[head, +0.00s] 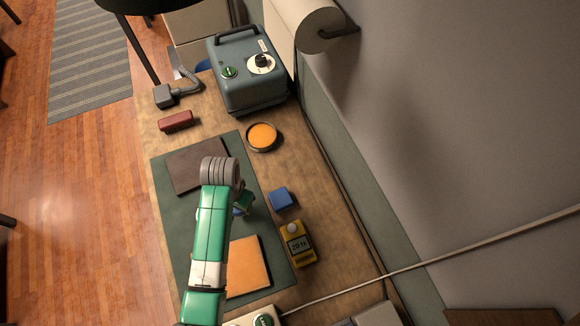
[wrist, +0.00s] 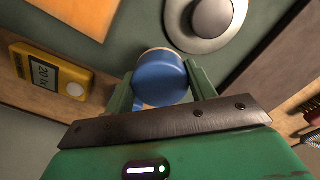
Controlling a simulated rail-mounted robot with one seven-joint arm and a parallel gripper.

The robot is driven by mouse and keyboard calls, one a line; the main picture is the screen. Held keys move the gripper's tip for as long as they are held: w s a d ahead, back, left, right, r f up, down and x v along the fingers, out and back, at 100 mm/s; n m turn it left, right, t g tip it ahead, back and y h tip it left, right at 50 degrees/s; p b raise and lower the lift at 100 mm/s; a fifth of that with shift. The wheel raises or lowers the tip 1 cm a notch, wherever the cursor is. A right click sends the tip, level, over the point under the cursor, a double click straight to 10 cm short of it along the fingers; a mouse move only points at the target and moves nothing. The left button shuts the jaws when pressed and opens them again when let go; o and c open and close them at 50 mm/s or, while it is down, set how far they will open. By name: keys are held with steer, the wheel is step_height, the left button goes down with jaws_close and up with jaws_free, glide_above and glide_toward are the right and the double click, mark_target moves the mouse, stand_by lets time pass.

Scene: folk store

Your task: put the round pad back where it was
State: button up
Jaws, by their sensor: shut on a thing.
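My gripper (wrist: 160,85) is shut on a short, round blue piece with a thin tan edge (wrist: 160,77), which looks like the round pad. The piece sits between the two green fingers, above the dark green mat (wrist: 136,42). In the head view my gripper (head: 243,203) is over the middle of the mat (head: 200,240), and my arm hides most of it and the held piece. A round dish with an orange filling (head: 262,136) stands apart, beyond the mat's upper right corner.
A grey disc with a knob (wrist: 210,20) lies just beyond the held piece. An orange square (head: 247,266), a dark brown square (head: 193,168), a blue block (head: 281,198) and a yellow device (head: 297,244) are near. A grey-blue machine (head: 247,75) stands at the back.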

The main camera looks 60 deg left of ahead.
steer(key=b, duration=0.4)
glide_above(268, 173)
steer(key=shift+f, duration=0.75)
steer(key=shift+f+b, duration=0.35)
steer(key=shift+f, duration=1.3)
steer(key=shift+f, duration=0.25)
steer(key=o, duration=1)
steer(key=shift+r, duration=0.1)
steer(key=shift+c, duration=0.2)
step_height(268, 173, up, 12)
steer(key=p, duration=0.3)
steer(key=shift+r, duration=0.15)
